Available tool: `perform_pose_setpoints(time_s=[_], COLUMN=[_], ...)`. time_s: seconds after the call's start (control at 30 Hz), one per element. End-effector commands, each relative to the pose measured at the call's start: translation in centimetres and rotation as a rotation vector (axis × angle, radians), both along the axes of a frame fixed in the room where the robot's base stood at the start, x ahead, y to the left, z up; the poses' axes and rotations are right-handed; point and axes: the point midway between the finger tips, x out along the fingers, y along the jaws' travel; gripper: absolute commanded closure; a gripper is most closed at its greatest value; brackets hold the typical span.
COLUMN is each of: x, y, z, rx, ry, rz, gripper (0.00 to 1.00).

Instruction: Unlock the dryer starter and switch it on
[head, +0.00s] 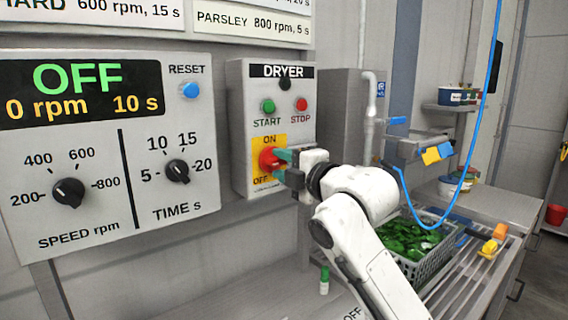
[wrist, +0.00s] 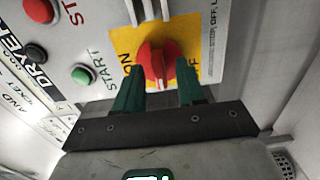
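The dryer starter (head: 238,130) is a grey wall box with a green START button (head: 268,106), a red STOP button (head: 301,104) and a dark round fitting (head: 285,84) under its label. Below them a red rotary knob (head: 267,159) sits on a yellow plate marked ON above and OFF below. My gripper (wrist: 158,92) faces the knob, which also shows in the wrist view (wrist: 160,62). Its green fingers are spread on either side of the knob; I cannot tell whether they touch it. Pale bars (wrist: 149,10) stand beside the yellow plate; I cannot tell whether they belong to a lock.
A control panel (head: 105,235) at left reads OFF, 0 rpm, 10 s, with two dials and a blue RESET button (head: 190,90). A crate (head: 436,262) of greens stands at right behind my arm. A small green-capped bottle (head: 324,282) stands below the starter. A blue hose (head: 478,120) hangs at right.

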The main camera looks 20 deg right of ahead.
Motion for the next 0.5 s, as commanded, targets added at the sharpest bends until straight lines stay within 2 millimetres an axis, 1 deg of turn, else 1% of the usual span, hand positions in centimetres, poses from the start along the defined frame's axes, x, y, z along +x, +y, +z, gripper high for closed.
perform_pose_setpoints(time_s=[0.2, 0.27, 0.5], x=[0.02, 0.02, 0.01], y=[0.00, -0.02, -0.02], z=[0.01, 0.00, -0.01], rx=[0.000, 0.000, 0.000], ry=[0.000, 0.000, 0.000], rz=[0.000, 0.000, 0.000], gripper=[0.61, 0.66, 0.89])
